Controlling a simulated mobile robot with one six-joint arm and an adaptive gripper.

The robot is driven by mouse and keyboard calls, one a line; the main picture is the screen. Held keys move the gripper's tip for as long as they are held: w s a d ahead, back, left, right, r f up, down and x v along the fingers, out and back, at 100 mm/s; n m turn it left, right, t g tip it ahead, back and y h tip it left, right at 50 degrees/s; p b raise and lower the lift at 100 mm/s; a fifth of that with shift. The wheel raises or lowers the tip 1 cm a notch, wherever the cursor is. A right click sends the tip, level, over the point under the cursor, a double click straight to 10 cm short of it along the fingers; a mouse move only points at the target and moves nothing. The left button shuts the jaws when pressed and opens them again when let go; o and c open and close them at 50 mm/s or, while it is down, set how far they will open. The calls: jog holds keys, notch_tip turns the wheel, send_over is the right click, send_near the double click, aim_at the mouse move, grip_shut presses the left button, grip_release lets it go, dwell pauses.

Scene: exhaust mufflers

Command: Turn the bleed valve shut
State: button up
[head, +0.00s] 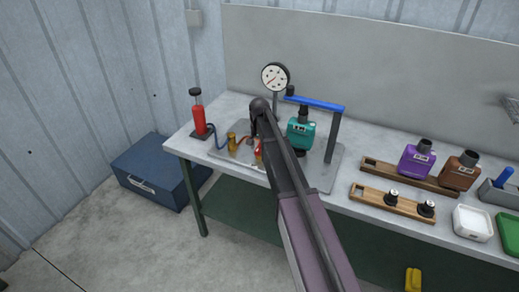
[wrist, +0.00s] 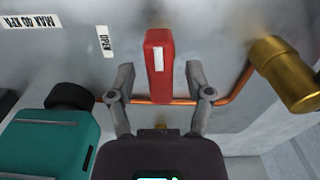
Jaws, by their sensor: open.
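The bleed valve's red handle (wrist: 160,50), with a white stripe, stands over a copper pipe (wrist: 232,94) in the wrist view. In the head view only a bit of the red handle (head: 259,151) shows beside my arm. My gripper (wrist: 161,76) is open, with one finger on each side of the red handle. Small gaps seem to show between fingers and handle; contact is not clear. An OPEN label (wrist: 105,41) is on the plate left of the handle, and a MAX 60 KPA label (wrist: 31,22) is farther left. My arm hides most of the valve in the head view.
A teal muffler (head: 300,133) stands under a blue bar (head: 315,103), close to my gripper's left in the wrist view. A brass fitting (wrist: 284,70) is at the right. A gauge (head: 275,76) and a red pump (head: 197,113) are nearby. Wooden racks (head: 392,202) stand right.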

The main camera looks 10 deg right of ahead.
grip_shut()
jog(key=shift+m, duration=0.6)
grip_release()
jog(key=shift+n, duration=0.5)
